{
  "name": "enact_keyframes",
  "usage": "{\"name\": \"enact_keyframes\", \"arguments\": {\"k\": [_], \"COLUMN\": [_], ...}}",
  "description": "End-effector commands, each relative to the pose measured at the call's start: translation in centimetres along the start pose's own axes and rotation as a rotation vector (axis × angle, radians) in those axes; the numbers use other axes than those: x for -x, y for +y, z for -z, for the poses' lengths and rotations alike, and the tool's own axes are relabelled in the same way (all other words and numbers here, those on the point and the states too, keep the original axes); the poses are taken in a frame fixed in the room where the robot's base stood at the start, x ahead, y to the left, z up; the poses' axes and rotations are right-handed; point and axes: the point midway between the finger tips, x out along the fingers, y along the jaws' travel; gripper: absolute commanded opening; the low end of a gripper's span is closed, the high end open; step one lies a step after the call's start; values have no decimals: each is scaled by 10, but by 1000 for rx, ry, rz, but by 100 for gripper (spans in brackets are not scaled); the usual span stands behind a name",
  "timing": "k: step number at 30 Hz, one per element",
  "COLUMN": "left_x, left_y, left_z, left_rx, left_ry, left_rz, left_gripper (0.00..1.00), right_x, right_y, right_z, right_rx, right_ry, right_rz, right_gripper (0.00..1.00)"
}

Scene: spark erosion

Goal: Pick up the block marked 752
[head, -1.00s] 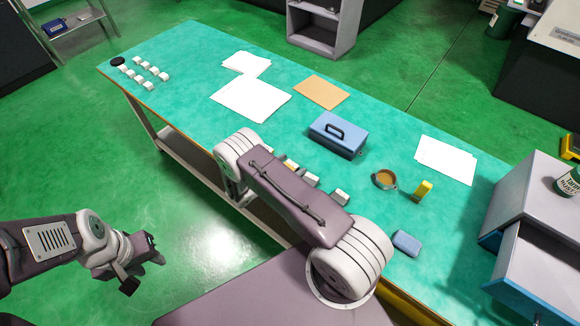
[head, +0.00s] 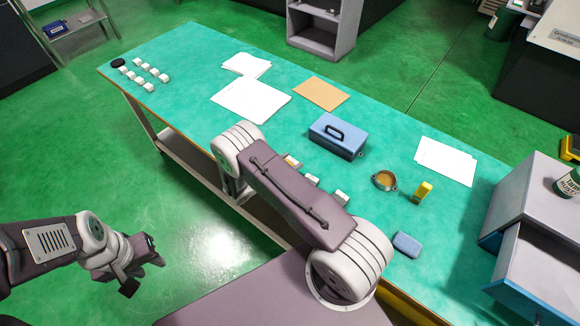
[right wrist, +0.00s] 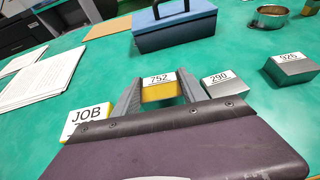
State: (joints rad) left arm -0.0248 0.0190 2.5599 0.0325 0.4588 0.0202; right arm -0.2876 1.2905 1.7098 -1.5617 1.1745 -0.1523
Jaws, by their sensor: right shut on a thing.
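The block marked 752 (right wrist: 158,91) is yellow with a white label on top. In the right wrist view it sits between the two grey fingers of my right gripper (right wrist: 160,92), which is shut on it. Whether it touches the table is not clear. In the head view a small yellow and white block (head: 292,161) shows just past my right arm, which hides the right gripper there. My left gripper (head: 145,268) hangs over the floor left of the table, away from the blocks; its finger opening is not clear.
A block marked 290 (right wrist: 222,86) stands close right of the right gripper, and another grey block (right wrist: 290,69) further right. A JOB label (right wrist: 86,116) is close left. A blue toolbox (head: 338,135) stands behind. Papers (head: 250,98) lie on the green table (head: 200,60).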

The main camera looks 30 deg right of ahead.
Motion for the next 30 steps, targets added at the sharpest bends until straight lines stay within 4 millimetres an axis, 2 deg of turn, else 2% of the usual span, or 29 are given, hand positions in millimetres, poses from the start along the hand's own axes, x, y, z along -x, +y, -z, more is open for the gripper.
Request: {"name": "enact_keyframes", "arguments": {"k": [2,15,21,30], "left_x": [0,-3,-4,-4], "left_y": [0,0,0,0], "left_z": [0,0,0,0], "left_rx": [0,0,0,0], "left_ry": [0,0,0,0], "left_rz": [0,0,0,0], "left_gripper": [36,36,36,36], "right_x": [6,2,1,1], "right_y": [-1,-94,-110,-112], "right_z": [-17,-76,-88,-90], "right_rx": [-2,0,0,-1], "right_ry": [-3,-2,-2,-3], "right_rz": [-1,2,0,-1], "right_gripper": [0,0,0,0]}}
